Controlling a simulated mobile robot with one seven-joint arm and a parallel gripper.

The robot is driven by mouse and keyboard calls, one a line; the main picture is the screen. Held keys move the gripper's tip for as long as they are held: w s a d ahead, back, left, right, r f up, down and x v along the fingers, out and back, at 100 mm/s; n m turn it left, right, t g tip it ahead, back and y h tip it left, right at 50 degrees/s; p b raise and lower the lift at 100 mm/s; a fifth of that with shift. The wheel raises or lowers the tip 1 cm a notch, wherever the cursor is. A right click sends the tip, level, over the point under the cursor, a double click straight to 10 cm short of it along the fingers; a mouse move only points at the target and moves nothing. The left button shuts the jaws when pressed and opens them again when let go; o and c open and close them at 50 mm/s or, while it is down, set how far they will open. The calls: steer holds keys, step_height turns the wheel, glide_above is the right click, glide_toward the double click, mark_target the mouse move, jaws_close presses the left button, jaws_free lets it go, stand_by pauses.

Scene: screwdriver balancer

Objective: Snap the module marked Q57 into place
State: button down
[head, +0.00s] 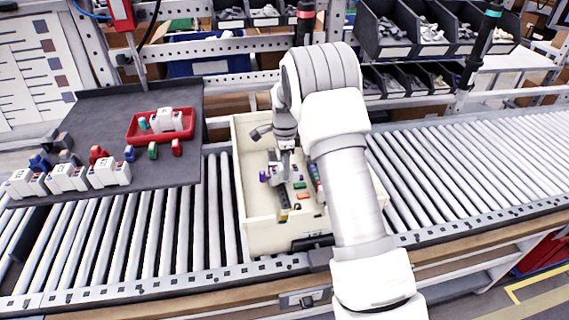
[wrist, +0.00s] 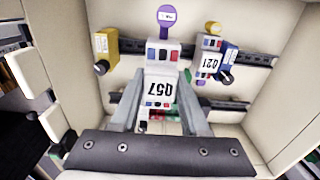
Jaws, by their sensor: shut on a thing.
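The white module marked Q57 (wrist: 160,88) is between the two fingers of my gripper (wrist: 161,74) in the wrist view, and the fingers are shut on it. Its label reads upside down, and a purple round tag (wrist: 166,15) stands at its far end. The module overlaps a dark rail (wrist: 126,47) on the cream box's floor; I cannot tell whether it touches or is seated. In the head view my gripper (head: 286,150) reaches down into the cream box (head: 241,180), and the module there is mostly hidden.
On the rail, a yellow block with a black knob (wrist: 104,44) is left of Q57, and a white module marked Q21 (wrist: 209,62) is close on its right. A grey table (head: 95,110) holds a red tray (head: 133,128) and several white modules (head: 68,178).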

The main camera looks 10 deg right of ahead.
steer(key=shift+f+b, duration=2.25)
steer(key=shift+f, duration=1.85)
steer(key=shift+f+b, duration=0.6)
steer(key=shift+f, duration=0.3)
steer(key=shift+c, duration=1.6)
jaws_free()
step_height(320, 180, up, 18)
steer(key=shift+f+p, duration=0.25)
steer(key=shift+p, duration=0.35)
